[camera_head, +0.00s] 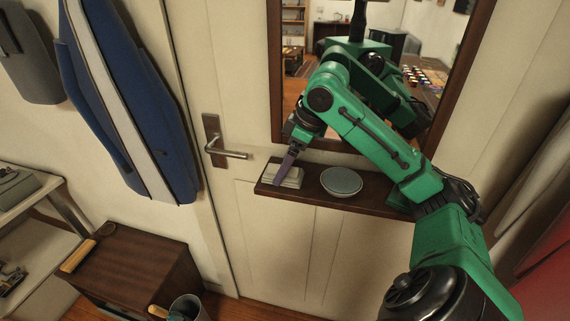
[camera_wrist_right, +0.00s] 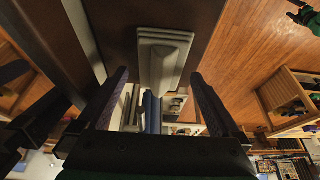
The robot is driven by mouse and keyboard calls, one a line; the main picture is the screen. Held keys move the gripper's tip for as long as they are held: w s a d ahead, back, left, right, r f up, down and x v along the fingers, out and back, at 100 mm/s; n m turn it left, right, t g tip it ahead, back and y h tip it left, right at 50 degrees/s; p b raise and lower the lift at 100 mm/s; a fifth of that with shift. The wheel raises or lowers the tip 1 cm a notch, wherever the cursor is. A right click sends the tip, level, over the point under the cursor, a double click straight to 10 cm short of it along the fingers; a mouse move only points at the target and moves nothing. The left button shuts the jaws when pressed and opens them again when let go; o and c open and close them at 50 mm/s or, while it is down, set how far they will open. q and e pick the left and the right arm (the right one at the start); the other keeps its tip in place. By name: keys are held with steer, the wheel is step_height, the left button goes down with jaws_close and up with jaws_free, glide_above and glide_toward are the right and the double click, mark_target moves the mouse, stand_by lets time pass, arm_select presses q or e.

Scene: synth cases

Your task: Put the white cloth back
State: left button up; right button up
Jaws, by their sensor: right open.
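The white cloth (camera_head: 293,180) looks like a small folded stack. It lies at the left end of the narrow dark wall shelf (camera_head: 381,207), and it also shows in the wrist view (camera_wrist_right: 165,48). My right gripper (camera_head: 284,168) is at the cloth, with a purple finger in front of it. In the wrist view its two fingers (camera_wrist_right: 161,92) are apart, with the cloth ahead of the gap between them. I cannot tell whether a finger touches the cloth. My left gripper is not in view.
A round grey-blue dish (camera_head: 341,182) sits on the shelf right of the cloth. A framed mirror (camera_head: 300,62) is just above the shelf. A door handle (camera_head: 228,153) sticks out to the left. A dark wooden cabinet (camera_head: 135,264) stands low at left.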

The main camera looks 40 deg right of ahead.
steer(key=p+v, duration=0.2)
steer(key=v, duration=0.9)
steer(key=shift+r, duration=0.35)
steer(key=shift+d, duration=0.15)
